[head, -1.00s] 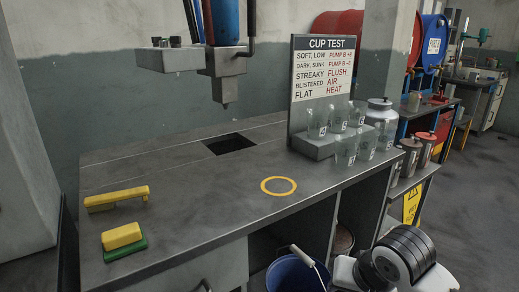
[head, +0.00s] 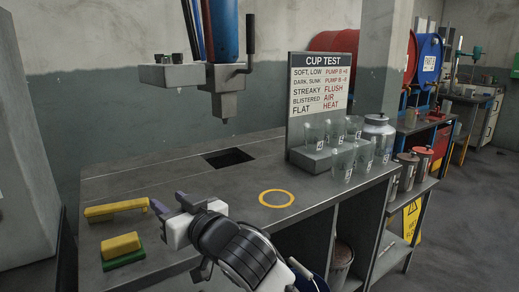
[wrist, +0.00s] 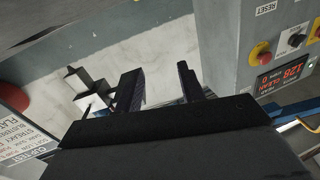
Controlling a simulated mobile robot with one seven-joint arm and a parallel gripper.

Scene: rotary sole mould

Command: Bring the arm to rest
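My gripper (head: 170,202) is above the front left part of the grey bench (head: 215,182) in the head view, between the yellow-handled tool and the yellow ring. Its two dark fingers stand apart in the wrist view (wrist: 163,88), with nothing held between them. The wrist and forearm, white and dark grey, reach in from the lower right and hide part of the bench's front edge.
A yellow tool (head: 116,210) and a yellow-green block (head: 121,250) lie left of my gripper. A yellow ring (head: 277,198) marks the bench. Clear cups (head: 343,163) stand by the CUP TEST sign (head: 320,85). A mixing head (head: 222,100) hangs above. The wrist view shows a control box (wrist: 265,50).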

